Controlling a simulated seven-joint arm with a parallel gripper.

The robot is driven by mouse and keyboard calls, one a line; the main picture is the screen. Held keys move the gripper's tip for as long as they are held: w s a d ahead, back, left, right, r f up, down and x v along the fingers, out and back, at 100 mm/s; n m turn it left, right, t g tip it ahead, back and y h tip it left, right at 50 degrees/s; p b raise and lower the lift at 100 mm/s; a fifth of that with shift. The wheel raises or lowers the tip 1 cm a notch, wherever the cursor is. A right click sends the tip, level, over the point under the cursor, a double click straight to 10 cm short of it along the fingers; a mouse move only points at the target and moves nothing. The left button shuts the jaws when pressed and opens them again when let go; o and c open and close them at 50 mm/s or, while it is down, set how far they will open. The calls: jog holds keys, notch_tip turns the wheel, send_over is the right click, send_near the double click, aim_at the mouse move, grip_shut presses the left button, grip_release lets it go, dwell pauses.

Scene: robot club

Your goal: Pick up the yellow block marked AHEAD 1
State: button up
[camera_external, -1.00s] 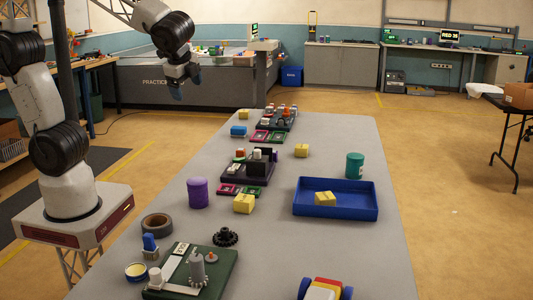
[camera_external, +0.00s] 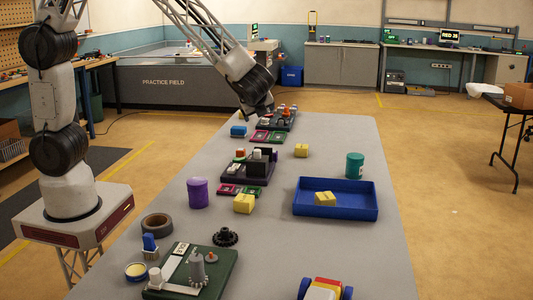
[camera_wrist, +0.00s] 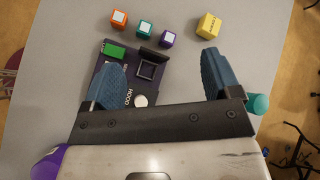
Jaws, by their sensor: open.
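A dark board (camera_wrist: 143,75) with fittings lies between and beyond my fingers. Orange (camera_wrist: 119,18), teal (camera_wrist: 145,29) and purple (camera_wrist: 168,38) blocks stand beyond it. A blue tray (camera_external: 345,211), a green can (camera_external: 355,165) and a purple cylinder (camera_external: 197,193) are on the table.

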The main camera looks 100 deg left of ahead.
jog(key=w+a+f+m+y, duration=0.2)
jog(key=w+a+f+m, duration=0.1)
jog(key=w+a+f, duration=0.4)
jog(key=m+t+y, duration=0.1)
jog(key=m+y, duration=0.1)
jog(key=m, duration=0.2)
send_near(301, 148)
jog(key=x, duration=0.3)
jog(key=shift+s, duration=0.1)
jog(key=shift+a+f+h, duration=0.15)
jog(key=shift+a+f, duration=0.1)
jog(key=shift+a, duration=0.35)
jog(key=shift+a+f+h, duration=0.15)
jog(key=shift+a+f, duration=0.1)
jog(key=shift+a, duration=0.35)
jog(key=shift+x, duration=2.55)
jog(key=shift+r, duration=0.1)
jog(key=shift+c, duration=0.2)
jog(key=c, duration=1)
